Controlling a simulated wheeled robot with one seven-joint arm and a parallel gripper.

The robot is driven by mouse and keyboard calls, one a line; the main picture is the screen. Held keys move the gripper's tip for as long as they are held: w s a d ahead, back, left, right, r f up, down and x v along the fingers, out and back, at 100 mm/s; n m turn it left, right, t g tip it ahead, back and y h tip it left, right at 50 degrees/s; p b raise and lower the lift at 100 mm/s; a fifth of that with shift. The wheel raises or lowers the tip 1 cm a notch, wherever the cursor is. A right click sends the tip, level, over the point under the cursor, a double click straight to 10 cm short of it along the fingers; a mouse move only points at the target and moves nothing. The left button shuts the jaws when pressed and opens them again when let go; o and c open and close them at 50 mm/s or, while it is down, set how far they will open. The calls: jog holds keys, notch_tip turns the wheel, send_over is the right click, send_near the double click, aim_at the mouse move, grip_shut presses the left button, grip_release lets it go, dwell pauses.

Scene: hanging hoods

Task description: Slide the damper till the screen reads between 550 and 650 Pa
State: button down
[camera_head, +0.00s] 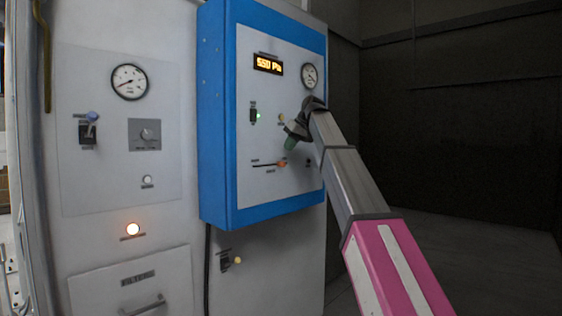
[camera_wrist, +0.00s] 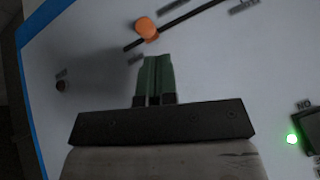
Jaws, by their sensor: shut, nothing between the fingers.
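The screen (camera_head: 268,64) on the blue-framed panel (camera_head: 212,150) shows orange digits that look like 550 Pa. The damper is an orange knob (camera_head: 282,163) on a dark horizontal slot (camera_head: 264,163), near the slot's right end. In the wrist view the orange knob (camera_wrist: 147,28) sits on the slanting slot (camera_wrist: 185,18), close to its lower left end. My gripper (camera_head: 290,144) is in front of the panel, just above the knob. In the wrist view its green fingers (camera_wrist: 154,75) are shut together and empty, with a small gap in the picture between their tips and the knob.
A round gauge (camera_head: 309,76), a switch with a green light (camera_head: 256,115) and a small dark knob (camera_head: 308,162) are on the same panel. A grey panel with a gauge (camera_head: 129,82) and switches stands at left. The floor at right is clear.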

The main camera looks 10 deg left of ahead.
aim_at(282, 163)
jog(key=s+a+r+n+t+h, duration=0.2)
jog(key=s+a+r+t+h, duration=0.15)
jog(key=s+a+h, duration=0.4)
jog(key=shift+y, duration=0.75)
jog(key=x, duration=0.6)
jog(key=s+d+x, duration=0.1)
jog(key=x, duration=0.2)
jog(key=shift+w+d+f, duration=0.1)
jog(key=shift+w+f, duration=0.1)
jog(key=shift+f, duration=0.35)
jog(key=shift+w+d+f, duration=0.2)
jog(key=shift+w+d, duration=0.3)
jog(key=shift+w, duration=0.1)
jog(key=shift+w+d+f, duration=0.15)
jog(key=shift+w+d, duration=0.3)
jog(key=shift+w, duration=0.2)
jog(key=shift+w+d+f, duration=0.1)
jog(key=shift+w+d, duration=0.1)
jog(key=shift+w, duration=0.05)
jog(key=shift+w+d+f, duration=0.1)
jog(key=shift+w+d, duration=0.5)
jog(key=shift+w, duration=0.1)
jog(key=shift+s+a, duration=0.1)
